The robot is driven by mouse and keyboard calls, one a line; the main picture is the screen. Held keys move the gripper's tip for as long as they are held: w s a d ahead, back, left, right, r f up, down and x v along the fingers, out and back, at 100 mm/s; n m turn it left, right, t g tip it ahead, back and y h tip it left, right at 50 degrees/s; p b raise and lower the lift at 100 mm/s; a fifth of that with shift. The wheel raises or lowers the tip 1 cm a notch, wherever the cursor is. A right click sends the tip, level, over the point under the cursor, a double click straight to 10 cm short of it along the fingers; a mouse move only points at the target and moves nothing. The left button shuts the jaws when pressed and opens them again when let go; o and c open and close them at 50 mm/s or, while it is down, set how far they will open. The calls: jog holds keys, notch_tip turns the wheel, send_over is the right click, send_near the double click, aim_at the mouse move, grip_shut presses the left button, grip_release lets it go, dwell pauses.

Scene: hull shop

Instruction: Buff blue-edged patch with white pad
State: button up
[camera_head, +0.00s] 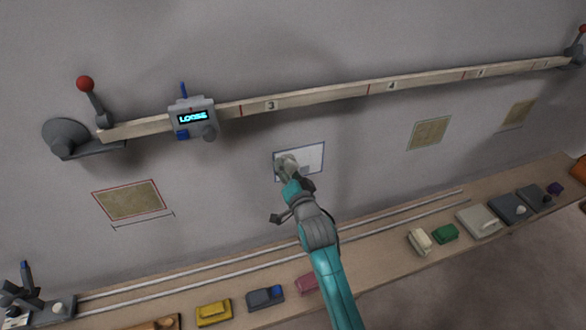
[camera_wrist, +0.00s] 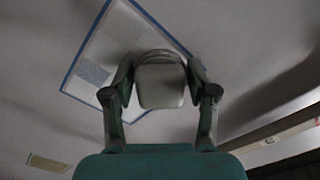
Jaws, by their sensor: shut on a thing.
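The blue-edged patch (camera_head: 311,158) is on the wall in the middle of the head view. Its surface is pale, with a greyer area at one part. It also shows in the wrist view (camera_wrist: 110,50), tilted, partly hidden behind my gripper. My gripper (camera_head: 287,172) is at the left part of the patch. In the wrist view my gripper (camera_wrist: 163,90) is shut on the white pad (camera_wrist: 160,86), which lies over the patch's lower right part there. I cannot tell whether the pad touches the wall.
A red-edged patch (camera_head: 130,200) is at left; two tan patches (camera_head: 429,133) (camera_head: 517,114) are at right. A numbered rail (camera_head: 330,96) crosses above, carrying a box reading "LOOSE" (camera_head: 192,118). The bench below holds a yellow block (camera_head: 213,312), a green block (camera_head: 445,233) and other blocks.

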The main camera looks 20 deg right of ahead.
aim_at(274, 175)
jog(key=shift+a+f, duration=0.55)
jog(key=shift+a, duration=0.25)
jog(key=shift+a+f, duration=0.5)
jog(key=shift+a, duration=0.3)
jog(key=shift+d, duration=7.35)
jog(key=shift+f, duration=1)
jog(key=shift+a+f, duration=0.15)
jog(key=shift+a, duration=1.3)
jog(key=shift+a+r, duration=0.2)
jog(key=shift+a, duration=5.7)
